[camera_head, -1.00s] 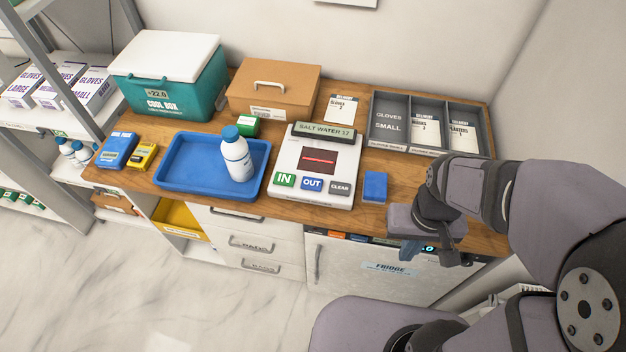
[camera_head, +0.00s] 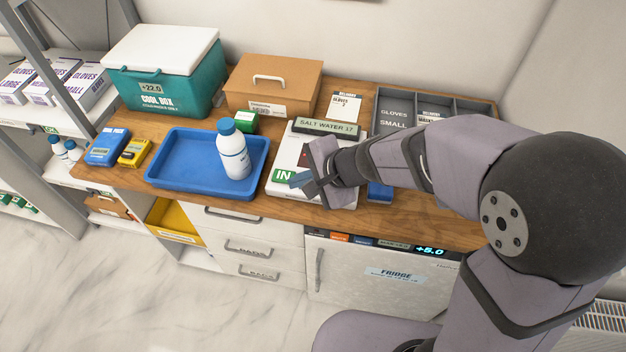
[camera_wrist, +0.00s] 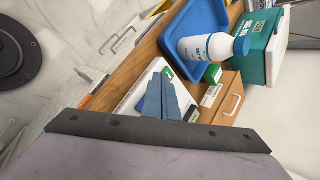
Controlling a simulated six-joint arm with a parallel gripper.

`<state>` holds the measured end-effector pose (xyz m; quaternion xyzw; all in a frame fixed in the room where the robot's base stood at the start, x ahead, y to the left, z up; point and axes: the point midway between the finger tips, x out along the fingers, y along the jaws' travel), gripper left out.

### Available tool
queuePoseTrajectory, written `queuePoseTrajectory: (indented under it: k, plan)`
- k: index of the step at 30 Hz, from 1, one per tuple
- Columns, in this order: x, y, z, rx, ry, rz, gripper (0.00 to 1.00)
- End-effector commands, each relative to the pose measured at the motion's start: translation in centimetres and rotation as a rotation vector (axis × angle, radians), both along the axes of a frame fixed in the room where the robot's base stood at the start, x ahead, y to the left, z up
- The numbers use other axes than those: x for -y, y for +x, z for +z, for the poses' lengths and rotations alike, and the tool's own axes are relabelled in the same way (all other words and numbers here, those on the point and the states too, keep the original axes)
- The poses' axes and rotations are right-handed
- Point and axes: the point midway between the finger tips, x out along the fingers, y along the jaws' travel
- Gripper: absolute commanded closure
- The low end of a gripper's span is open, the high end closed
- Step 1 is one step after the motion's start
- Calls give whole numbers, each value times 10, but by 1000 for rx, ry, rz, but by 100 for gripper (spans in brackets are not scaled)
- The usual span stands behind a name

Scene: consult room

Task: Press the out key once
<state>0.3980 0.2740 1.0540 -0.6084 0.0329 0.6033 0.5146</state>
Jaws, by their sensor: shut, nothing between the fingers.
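The white key unit (camera_head: 283,187) stands on the wooden counter, with "SALT WATER 17" on its top display (camera_head: 327,128). Its green IN key (camera_head: 283,175) shows at the front left. The OUT and CLEAR keys are hidden behind my gripper in the head view. My gripper (camera_head: 299,180) is over the front of the unit, just right of the IN key, shut and empty. In the wrist view its blue-grey fingers (camera_wrist: 160,98) lie together over the white unit (camera_wrist: 137,88). I cannot tell whether the tips touch the unit.
A blue tray (camera_head: 165,185) with a white bottle (camera_head: 233,150) stands left of the unit. A blue block (camera_head: 380,192) sits right of it, partly behind my arm. A green box (camera_head: 244,122) and a brown box (camera_head: 273,84) stand behind.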

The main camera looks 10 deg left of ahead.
Motion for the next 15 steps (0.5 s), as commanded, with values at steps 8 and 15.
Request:
queuePoseTrajectory:
  k: [8, 15]
  plan:
    - [3, 56, 28, -67, 179, -421, 100]
    - [20, 74, 28, -128, 234, -650, 100]
